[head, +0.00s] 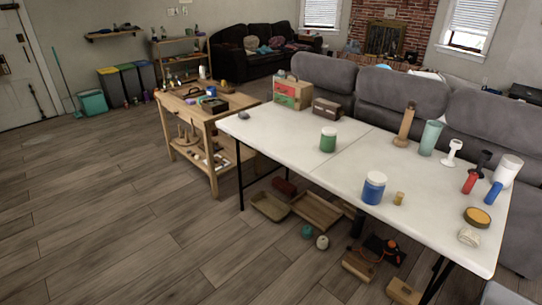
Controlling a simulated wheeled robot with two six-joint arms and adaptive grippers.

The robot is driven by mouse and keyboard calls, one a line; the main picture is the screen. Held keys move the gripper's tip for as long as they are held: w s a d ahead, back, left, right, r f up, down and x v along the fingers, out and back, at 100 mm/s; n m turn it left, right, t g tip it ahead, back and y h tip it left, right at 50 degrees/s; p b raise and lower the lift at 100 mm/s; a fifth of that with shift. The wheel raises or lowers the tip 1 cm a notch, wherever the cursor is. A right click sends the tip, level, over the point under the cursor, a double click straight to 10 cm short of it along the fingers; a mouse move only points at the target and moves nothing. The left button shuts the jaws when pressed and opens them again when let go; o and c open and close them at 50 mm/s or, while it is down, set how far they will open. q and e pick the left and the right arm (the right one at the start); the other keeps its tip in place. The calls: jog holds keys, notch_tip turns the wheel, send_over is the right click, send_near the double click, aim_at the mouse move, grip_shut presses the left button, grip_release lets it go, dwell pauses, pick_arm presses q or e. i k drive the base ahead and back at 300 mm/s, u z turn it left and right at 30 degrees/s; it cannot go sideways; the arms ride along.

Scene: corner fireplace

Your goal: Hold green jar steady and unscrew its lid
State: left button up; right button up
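The green jar (328,140) stands upright on the white folding table, left of the table's middle. Its lid (329,131) is pale and sits on top of the jar. A similar blue jar (374,188) with a white lid stands nearer the front edge. Neither of my grippers shows in the head view, and nothing touches the green jar.
The white table (280,133) is clear around the green jar. Boxes (293,93) stand at its far left; bottles and tools stand at its right. Trays (317,211) lie on the floor below. A wooden cart (213,165) stands left; a grey sofa (405,97) is behind.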

aim_at(327, 143)
jog(key=u, duration=0.6)
jog(key=k, duration=0.15)
jog(key=z, duration=1.3)
jog(key=i, duration=1.1)
jog(key=u, duration=0.55)
jog(key=i, duration=0.75)
jog(key=u, duration=0.8)
